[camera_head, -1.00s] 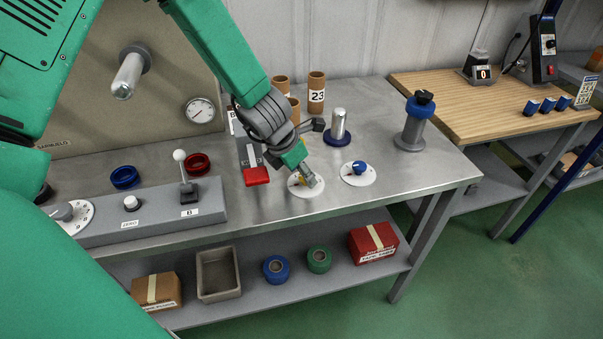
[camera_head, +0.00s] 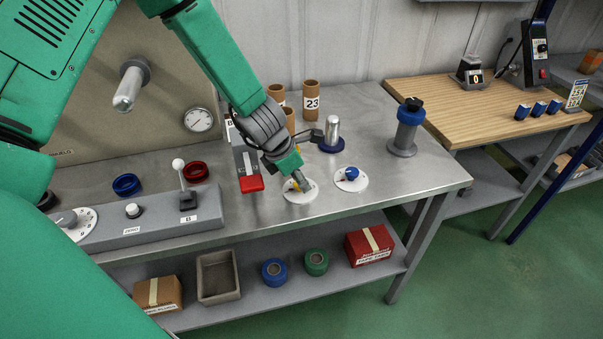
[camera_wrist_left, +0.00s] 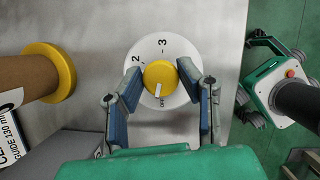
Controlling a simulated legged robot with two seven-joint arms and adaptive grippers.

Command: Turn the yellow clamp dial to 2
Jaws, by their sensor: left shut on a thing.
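The yellow clamp dial (camera_wrist_left: 159,74) is a round knob with a white pointer, on a white disc (camera_wrist_left: 163,47) marked OFF, 2 and 3. In the left wrist view its pointer is toward OFF, at the knob's lower side. My left gripper (camera_wrist_left: 156,88) is shut on the knob, one finger at each side. In the head view my left gripper (camera_head: 300,184) comes down onto the white disc (camera_head: 301,195) and mostly hides the knob.
A blue-knobbed dial (camera_head: 350,174) is just right of the disc. A red-handled lever (camera_head: 251,184) is close on the left. Cardboard tubes (camera_head: 311,98) and a metal post (camera_head: 332,132) stand behind. The bench's front right is clear.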

